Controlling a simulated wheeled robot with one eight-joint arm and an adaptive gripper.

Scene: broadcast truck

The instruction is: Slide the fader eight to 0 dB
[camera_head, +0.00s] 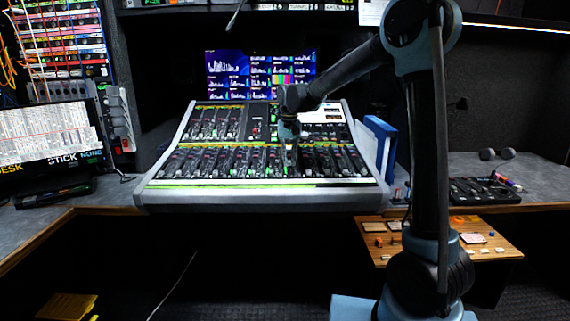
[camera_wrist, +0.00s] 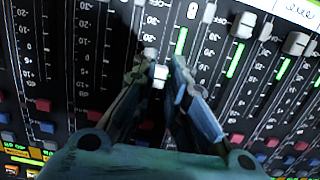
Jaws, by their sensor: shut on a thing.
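The mixing console (camera_head: 365,181) stands in the middle of the head view, with rows of faders on its sloped face. My gripper (camera_head: 289,146) reaches down to its lower fader bank, right of the middle. In the wrist view, my gripper (camera_wrist: 160,64) is shut on a pale fader cap (camera_wrist: 160,77), with one finger on each side. The fader scales appear inverted, with OFF towards the top and +10 towards the bottom. The held cap sits partway along its slot.
Neighbouring fader caps (camera_wrist: 242,25) and (camera_wrist: 296,44) stand close on the right, near their OFF marks. Red and blue buttons (camera_wrist: 237,138) lie below the slots. A blue binder (camera_head: 379,143) stands right of the console. A monitor (camera_head: 262,72) is behind it.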

